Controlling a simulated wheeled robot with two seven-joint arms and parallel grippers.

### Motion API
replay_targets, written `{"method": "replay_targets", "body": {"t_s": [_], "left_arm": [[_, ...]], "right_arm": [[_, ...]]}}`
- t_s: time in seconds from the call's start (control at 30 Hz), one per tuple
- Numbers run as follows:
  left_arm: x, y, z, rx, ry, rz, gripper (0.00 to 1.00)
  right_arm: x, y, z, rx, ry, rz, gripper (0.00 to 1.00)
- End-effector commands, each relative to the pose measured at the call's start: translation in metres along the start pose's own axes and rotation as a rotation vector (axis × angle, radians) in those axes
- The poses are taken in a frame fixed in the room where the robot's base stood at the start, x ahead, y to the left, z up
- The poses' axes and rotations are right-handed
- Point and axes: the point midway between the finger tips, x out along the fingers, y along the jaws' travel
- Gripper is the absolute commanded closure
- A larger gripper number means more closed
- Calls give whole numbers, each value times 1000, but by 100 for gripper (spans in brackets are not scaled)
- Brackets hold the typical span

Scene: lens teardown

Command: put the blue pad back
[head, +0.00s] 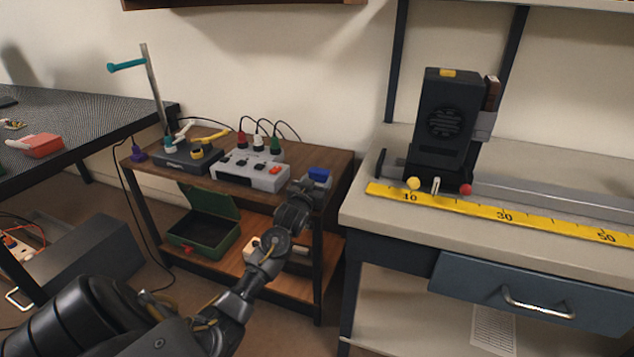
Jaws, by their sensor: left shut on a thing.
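The blue pad (319,175) is a small blue block at the right end of the wooden cart's top. My left gripper (312,185) reaches over the cart's right side and is shut on the blue pad. The fingers and the lower part of the pad are small and partly hidden by my wrist, so I cannot tell whether the pad touches the cart top. My right gripper is not in the head view.
The wooden cart (328,157) bears a grey power strip (250,172) with plugs and a dark box (187,157). A green open box (205,232) sits on its lower shelf. A bench (390,205) with a yellow ruler (505,215) and black device (446,120) stands right.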

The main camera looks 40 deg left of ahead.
Motion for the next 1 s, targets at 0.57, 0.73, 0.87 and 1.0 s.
{"method": "replay_targets", "body": {"t_s": [0.57,0.73,0.87,1.0], "left_arm": [[0,0,5,0,0,0,67],[0,0,8,0,1,0,67],[0,0,11,0,0,0,67],[0,0,11,0,1,0,33]], "right_arm": [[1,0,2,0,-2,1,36],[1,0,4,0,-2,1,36],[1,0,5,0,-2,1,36],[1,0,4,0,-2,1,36]]}}
